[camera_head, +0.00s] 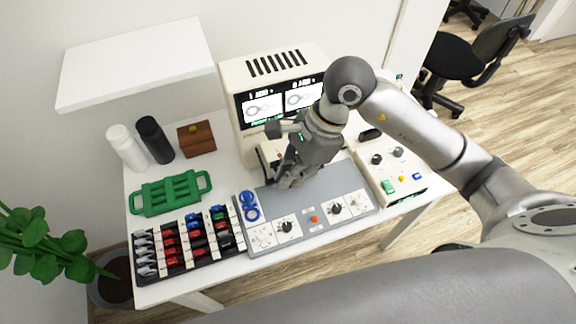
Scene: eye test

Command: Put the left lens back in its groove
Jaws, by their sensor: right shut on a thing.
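My right gripper (288,176) reaches in from the right and points down over the grey panel, in front of the white machine. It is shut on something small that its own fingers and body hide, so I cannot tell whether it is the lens. A black lens tray (206,259) at the front left of the table holds rows of red, blue, black and pale lenses in grooves. From here I cannot tell which groove is empty. A blue piece with two rings (249,206) lies at the left end of the grey panel. My left gripper is not in view.
A white machine (241,78) with two lit screens stands behind the gripper. The grey panel (311,205) has knobs. A green rack (147,201), a white bottle (126,147), a black bottle (154,139) and a brown box (197,138) stand left. A control box (385,172) stands right.

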